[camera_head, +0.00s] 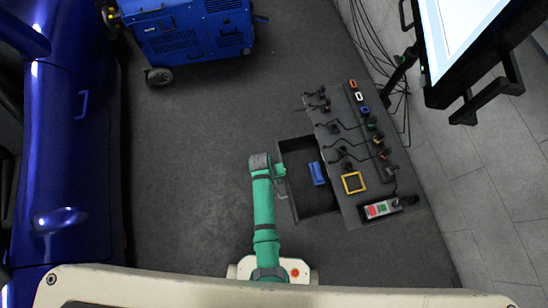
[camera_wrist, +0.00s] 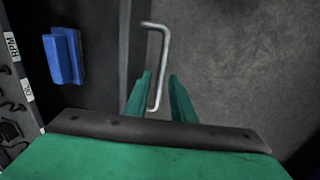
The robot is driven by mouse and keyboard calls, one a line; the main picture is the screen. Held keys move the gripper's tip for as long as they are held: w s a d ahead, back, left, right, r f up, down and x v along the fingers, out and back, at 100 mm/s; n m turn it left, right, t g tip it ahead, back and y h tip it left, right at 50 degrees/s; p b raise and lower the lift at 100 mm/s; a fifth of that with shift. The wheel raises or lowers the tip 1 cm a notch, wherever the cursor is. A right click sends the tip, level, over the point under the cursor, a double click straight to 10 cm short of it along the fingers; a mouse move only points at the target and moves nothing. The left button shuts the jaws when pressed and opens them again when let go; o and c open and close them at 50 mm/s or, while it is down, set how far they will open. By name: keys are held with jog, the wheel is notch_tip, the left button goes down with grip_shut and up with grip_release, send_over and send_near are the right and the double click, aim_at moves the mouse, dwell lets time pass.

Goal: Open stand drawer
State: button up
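The stand (camera_head: 352,125) is a dark unit with cables and tools on its top. Its drawer (camera_head: 313,212) is pulled out to the left in the head view, with its dark inside showing. A blue object (camera_head: 317,173) lies inside and also shows in the wrist view (camera_wrist: 64,56). The drawer's light metal handle (camera_wrist: 164,60) is a bent bar on the outer side of the drawer front (camera_wrist: 135,40). My gripper (camera_wrist: 160,76) is open, with its green fingers on either side of the handle. The handle looks closer to the left finger; contact is unclear. In the head view my gripper (camera_head: 280,170) is at the drawer front.
A blue wheeled machine (camera_head: 190,30) stands at the upper left, and a blue car (camera_head: 65,130) along the left edge. A screen (camera_head: 465,35) is at the upper right. Cables (camera_head: 370,40) lie behind the stand. The floor (camera_head: 190,170) left of the drawer is clear.

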jog(key=shift+r, duration=0.1)
notch_tip(320, 180, up, 10)
jog(key=a, duration=0.2)
jog(key=shift+s+r, duration=0.25)
jog(key=shift+s, duration=0.05)
dwell(0.7)
jog(key=s+r+m+t+y, duration=0.1)
jog(key=s+r+t+y, duration=0.1)
jog(key=s+t, duration=0.6)
jog(key=s+d+r+t, duration=0.1)
jog(key=s+r, duration=0.3)
jog(key=r, duration=0.5)
jog(key=s+d+r+m+t, duration=0.1)
jog(key=s+r+t, duration=0.2)
jog(key=r, duration=0.6)
jog(key=s+d+r+m+t, duration=0.1)
jog(key=s+d+r+t, duration=0.1)
jog(key=s+r, duration=0.4)
notch_tip(320, 180, up, 3)
jog(key=shift+r+t, duration=0.1)
jog(key=shift+t, duration=0.3)
